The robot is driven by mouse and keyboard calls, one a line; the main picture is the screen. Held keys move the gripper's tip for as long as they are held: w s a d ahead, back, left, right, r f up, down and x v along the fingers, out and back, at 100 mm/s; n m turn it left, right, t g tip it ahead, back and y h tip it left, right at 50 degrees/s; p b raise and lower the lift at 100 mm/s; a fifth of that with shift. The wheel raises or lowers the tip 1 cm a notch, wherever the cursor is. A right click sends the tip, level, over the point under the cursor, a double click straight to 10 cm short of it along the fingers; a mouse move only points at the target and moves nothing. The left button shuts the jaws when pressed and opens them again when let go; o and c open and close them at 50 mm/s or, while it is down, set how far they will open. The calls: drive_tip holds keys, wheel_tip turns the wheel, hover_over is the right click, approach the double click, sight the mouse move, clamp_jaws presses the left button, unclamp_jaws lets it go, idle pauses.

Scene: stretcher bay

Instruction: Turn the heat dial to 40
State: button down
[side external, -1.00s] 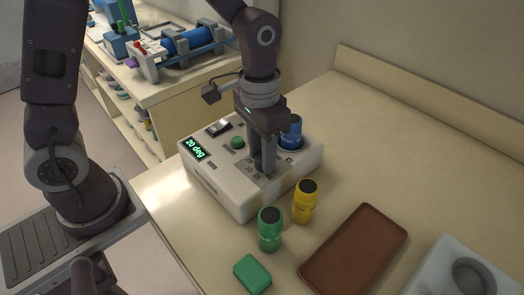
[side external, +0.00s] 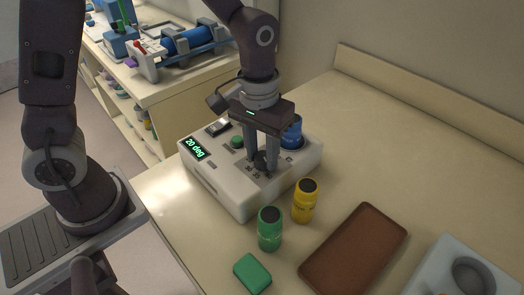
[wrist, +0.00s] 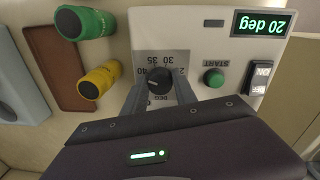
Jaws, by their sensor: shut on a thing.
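The heat dial (wrist: 158,79) is a round black knob on the white machine (side external: 222,187). It has a pale pointer mark and a grey printed scale, on which 30, 35 and 40 can be read in the wrist view. My gripper (side external: 262,166) points down at the dial, with one finger on each side, shut on it. The fingers hide part of the scale.
A green START button (wrist: 213,78) and a black rocker switch (wrist: 260,78) sit beside the dial. Yellow (side external: 305,200) and green (side external: 269,229) jars, a green block (side external: 252,274) and a brown tray (side external: 355,250) lie in front.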

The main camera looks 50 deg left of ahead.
sight(260, 156)
drive_tip(key=c, duration=1)
unclamp_jaws()
wheel_tip(260, 156, up, 7)
drive_tip(key=shift+a+r, duration=0.1)
drive_tip(key=shift+a, duration=0.05)
drive_tip(key=s+a+r+m+t, duration=0.1)
drive_tip(key=s+a+r+t, duration=0.1)
drive_tip(key=s, duration=0.5)
drive_tip(key=s+a+r+m+t, duration=0.1)
drive_tip(key=s+a+r+t, duration=0.2)
drive_tip(key=s+a+r, duration=0.2)
drive_tip(key=s+a, duration=0.1)
drive_tip(key=s, duration=0.2)
drive_tip(key=shift+s+r+t, duration=0.2)
drive_tip(key=shift+s+t, duration=0.1)
